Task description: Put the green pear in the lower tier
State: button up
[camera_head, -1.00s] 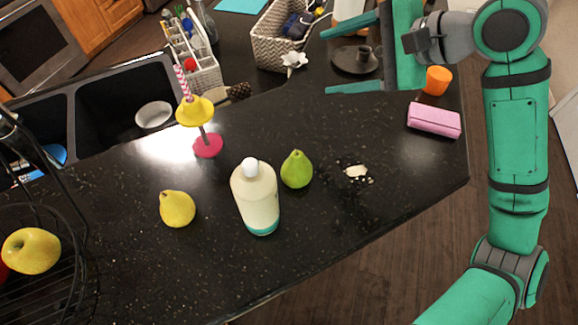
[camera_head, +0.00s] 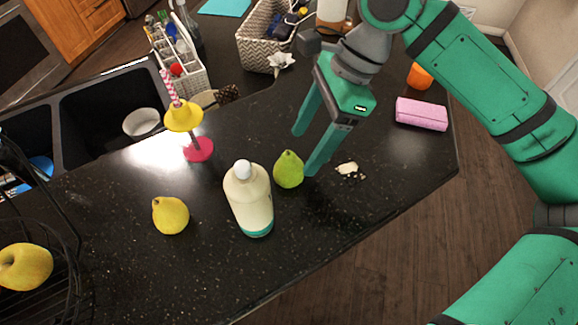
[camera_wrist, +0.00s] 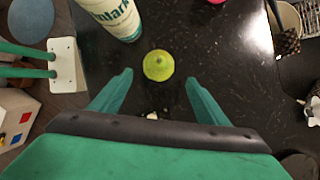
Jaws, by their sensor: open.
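The green pear (camera_head: 289,170) stands upright on the black counter, just right of a white bottle. In the wrist view the pear (camera_wrist: 158,66) lies ahead of and between my fingertips, not inside the jaws. My gripper (camera_head: 304,154) is open and empty, pointing down toward the counter close to the right of the pear; its fingers also show in the wrist view (camera_wrist: 157,82). A black wire basket (camera_head: 70,262) at the left edge, cut off by the frame, holds a yellow apple (camera_head: 25,267). I cannot tell its tiers clearly.
The white bottle (camera_head: 249,200) stands close left of the pear. A yellow pear (camera_head: 170,215) lies farther left. A yellow-and-pink stand (camera_head: 184,117) is behind. A pink sponge (camera_head: 421,114) and orange cup (camera_head: 419,76) are right. Front counter is clear.

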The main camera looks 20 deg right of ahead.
aim_at(296, 157)
jog(key=shift+x, duration=3.15)
jog(key=shift+s, duration=0.2)
jog(key=shift+c, duration=0.4)
jog(key=c, duration=1.2)
jog(key=shift+r, duration=0.1)
jog(key=shift+c, duration=0.2)
jog(key=shift+r, duration=0.5)
notch_tip(296, 157, up, 2)
jog(key=shift+r, duration=0.25)
jog(key=s+d+r, duration=0.3)
jog(key=s+r, duration=0.6)
jog(key=s, duration=0.4)
jog(key=shift+s+d+r, duration=0.2)
jog(key=shift+s+d, duration=0.1)
jog(key=shift+d, duration=0.05)
